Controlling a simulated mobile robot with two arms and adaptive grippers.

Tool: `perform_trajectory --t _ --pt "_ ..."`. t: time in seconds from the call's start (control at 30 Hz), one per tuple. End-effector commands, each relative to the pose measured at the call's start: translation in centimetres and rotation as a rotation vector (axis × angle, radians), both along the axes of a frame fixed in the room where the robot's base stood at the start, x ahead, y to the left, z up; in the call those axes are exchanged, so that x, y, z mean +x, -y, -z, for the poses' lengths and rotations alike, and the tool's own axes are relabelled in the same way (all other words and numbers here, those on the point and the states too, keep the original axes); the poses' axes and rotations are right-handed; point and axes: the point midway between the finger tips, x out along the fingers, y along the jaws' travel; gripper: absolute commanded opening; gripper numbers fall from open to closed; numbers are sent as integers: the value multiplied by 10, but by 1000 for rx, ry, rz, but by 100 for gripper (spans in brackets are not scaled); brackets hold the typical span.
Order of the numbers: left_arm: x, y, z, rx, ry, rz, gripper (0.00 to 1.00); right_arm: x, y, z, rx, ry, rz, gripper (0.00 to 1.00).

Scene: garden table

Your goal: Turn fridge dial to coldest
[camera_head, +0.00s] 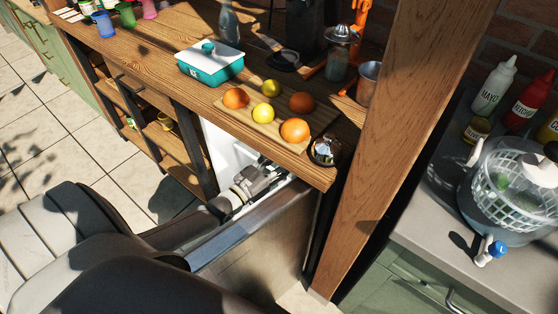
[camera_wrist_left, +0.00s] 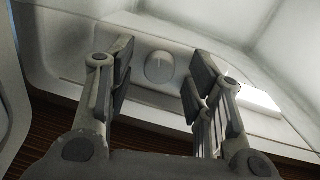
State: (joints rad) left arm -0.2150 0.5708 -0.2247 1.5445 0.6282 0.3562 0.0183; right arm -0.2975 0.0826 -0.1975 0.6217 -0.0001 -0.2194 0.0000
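The fridge dial (camera_wrist_left: 159,68) is a small round white knob on a white panel in the left wrist view. A short mark shows near its upper right edge. My left gripper (camera_wrist_left: 160,88) is open, with one finger on each side of the dial in the picture and gaps to both. I cannot tell how far in front of the dial the fingertips are. In the head view my left gripper (camera_head: 262,178) reaches into the open white fridge (camera_head: 222,150) under the wooden counter. The dial is hidden there. My right gripper is not in view.
The fridge door (camera_head: 262,245) stands open beside my left arm. The wooden counter (camera_head: 180,25) overhangs the gripper, with a fruit board (camera_head: 255,122), a teal box (camera_head: 210,65) and a small metal bowl (camera_head: 325,151) near its edge. A wooden post (camera_head: 395,130) rises at right.

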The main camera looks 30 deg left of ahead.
Motion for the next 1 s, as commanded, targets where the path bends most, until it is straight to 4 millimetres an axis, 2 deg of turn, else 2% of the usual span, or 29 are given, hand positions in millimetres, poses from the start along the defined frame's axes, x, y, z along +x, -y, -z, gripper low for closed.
perform_trajectory --t 0.03,0.37,0.47,0.7,1.0 --pt "0 0 0 0 0 0 42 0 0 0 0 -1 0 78" --pt "0 0 0 0 0 0 0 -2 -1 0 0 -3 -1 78" --pt "0 0 -1 14 1 -1 0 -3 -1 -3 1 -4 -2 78" --pt "0 0 -3 184 14 -1 0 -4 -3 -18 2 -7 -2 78" --pt "0 0 0 224 18 0 0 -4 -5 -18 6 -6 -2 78"
